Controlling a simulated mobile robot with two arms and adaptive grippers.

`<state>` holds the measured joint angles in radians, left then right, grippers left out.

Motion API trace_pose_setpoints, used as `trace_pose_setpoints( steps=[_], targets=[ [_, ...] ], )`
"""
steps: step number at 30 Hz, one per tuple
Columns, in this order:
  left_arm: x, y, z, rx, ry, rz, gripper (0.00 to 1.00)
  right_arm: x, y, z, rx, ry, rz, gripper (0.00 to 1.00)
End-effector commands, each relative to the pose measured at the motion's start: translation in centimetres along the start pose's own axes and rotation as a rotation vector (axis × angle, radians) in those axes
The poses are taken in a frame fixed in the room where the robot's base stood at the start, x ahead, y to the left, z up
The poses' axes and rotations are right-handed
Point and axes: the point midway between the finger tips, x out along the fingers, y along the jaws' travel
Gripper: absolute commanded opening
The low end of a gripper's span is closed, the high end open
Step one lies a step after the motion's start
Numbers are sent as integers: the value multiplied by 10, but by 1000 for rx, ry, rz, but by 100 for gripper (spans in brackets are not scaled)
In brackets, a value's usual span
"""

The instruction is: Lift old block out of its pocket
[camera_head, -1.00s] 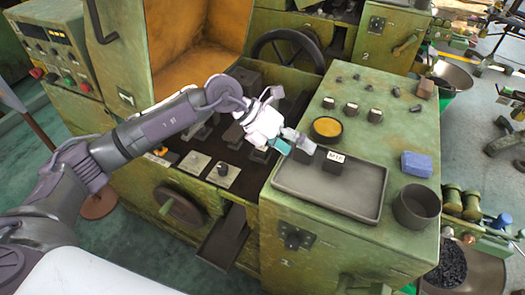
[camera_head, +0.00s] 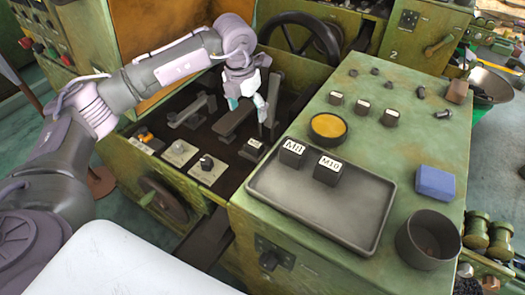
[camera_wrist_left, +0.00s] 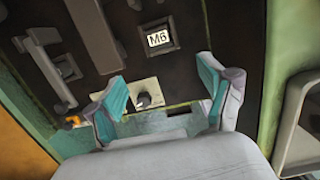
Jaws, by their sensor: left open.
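A dark block labelled M6 (camera_wrist_left: 159,38) sits in a square pocket in the machine's dark bed (camera_head: 222,120); in the head view the block (camera_head: 253,148) shows small, just below my gripper. My left gripper (camera_head: 246,106) is open and empty above the bed. In the left wrist view its teal-padded fingers (camera_wrist_left: 163,97) are spread wide, and the block lies ahead of them, apart from both. Two dark blocks, one apparently labelled M8 (camera_head: 292,153) and one M10 (camera_head: 327,172), stand on the grey tray (camera_head: 290,215). My right gripper is not in view.
Levers (camera_head: 232,118) rise from the bed near my gripper. A handwheel (camera_head: 300,38) stands behind. The green top holds a yellow-filled dish (camera_head: 329,128), a blue block (camera_head: 435,183) and a dark cup (camera_head: 428,240).

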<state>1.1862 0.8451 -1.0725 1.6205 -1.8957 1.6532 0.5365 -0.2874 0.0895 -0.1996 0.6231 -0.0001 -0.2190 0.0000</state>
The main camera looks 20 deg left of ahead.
Motion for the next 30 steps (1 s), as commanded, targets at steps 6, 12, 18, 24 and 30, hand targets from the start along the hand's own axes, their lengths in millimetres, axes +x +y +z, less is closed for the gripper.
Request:
trace_pose_setpoints(
  steps=[6, 12, 18, 24, 30],
  targets=[
    [22, 0, -2, 0, 2, 1, 81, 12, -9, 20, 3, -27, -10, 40],
    [58, 0, -3, -1, 5, 0, 81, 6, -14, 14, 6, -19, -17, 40],
    [90, 0, -2, 1, 1, -1, 81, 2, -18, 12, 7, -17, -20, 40],
    [103, 1, -3, 1, 1, 0, 81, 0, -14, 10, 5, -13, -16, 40],
    [130, 8, -6, 0, 4, 0, 81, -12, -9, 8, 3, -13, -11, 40]
  ],
)
